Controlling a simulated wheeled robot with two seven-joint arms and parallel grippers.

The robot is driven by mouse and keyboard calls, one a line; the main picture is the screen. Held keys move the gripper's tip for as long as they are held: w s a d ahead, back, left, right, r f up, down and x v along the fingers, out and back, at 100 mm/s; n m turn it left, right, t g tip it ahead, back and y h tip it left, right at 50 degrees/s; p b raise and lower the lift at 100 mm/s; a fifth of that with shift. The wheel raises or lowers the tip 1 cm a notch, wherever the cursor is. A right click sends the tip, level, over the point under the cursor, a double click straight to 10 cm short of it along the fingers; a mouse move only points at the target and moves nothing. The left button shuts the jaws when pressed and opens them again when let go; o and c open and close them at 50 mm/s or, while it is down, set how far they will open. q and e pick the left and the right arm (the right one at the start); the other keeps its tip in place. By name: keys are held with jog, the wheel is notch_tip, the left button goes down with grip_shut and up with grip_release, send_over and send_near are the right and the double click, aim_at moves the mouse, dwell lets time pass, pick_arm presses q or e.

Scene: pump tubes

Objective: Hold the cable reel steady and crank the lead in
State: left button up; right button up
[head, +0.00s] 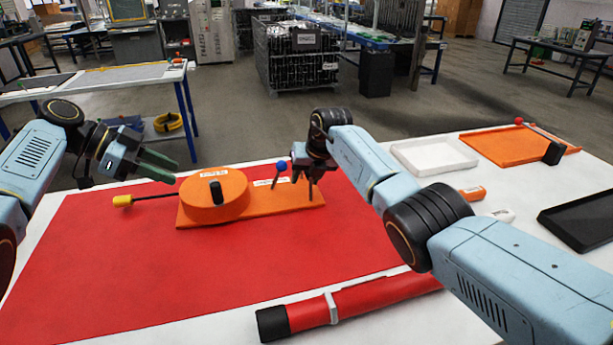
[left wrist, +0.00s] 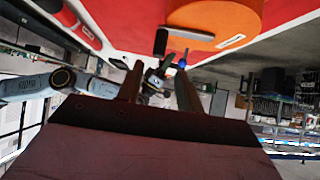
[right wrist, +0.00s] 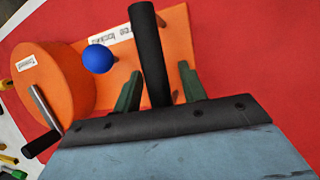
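The orange cable reel (head: 215,196) sits on an orange base plate (head: 285,197) on the red mat. A crank with a black handle (right wrist: 42,144) is on the reel. A dark lead with a yellow end (head: 123,201) runs out to the left. A blue ball knob (head: 281,166) stands right of the reel. My right gripper (head: 309,185) is over the plate's right end; its fingers are apart, with a black post (right wrist: 150,55) between them in the right wrist view. Contact is not visible. My left gripper (head: 158,166) is open and empty, left of the reel and above the lead.
A long red tool with a black end (head: 345,302) lies along the near side. A white tray (head: 433,156), an orange tray (head: 515,146) and a black tray (head: 580,218) are at the right. The red mat (head: 110,270) is clear at the near left.

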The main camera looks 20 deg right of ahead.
grip_shut()
pick_arm(q)
jog(key=o, duration=0.4)
jog(key=shift+d, duration=0.2)
jog(key=shift+c, duration=0.2)
jog(key=shift+o, duration=0.2)
jog(key=s+d+m+y, duration=0.1)
jog(key=d+m+y, duration=0.4)
jog(key=d+y, duration=0.1)
jog(key=shift+s+f+m, duration=0.3)
jog(key=shift+m, duration=0.1)
notch_tip(320, 180, up, 2)
jog(key=m+t+y, duration=0.3)
jog(key=m+y, duration=0.3)
send_over(217, 185)
jog(key=s+d, duration=0.1)
jog(key=s, duration=0.1)
jog(key=x, duration=0.7)
jog(key=shift+w+f, duration=0.1)
jog(key=shift+f, duration=0.15)
jog(key=shift+w+a+f, duration=0.1)
jog(key=shift+w+f, duration=0.2)
jog(key=shift+f, duration=0.15)
jog(key=shift+a+f, duration=0.15)
jog(key=shift+f, duration=0.45)
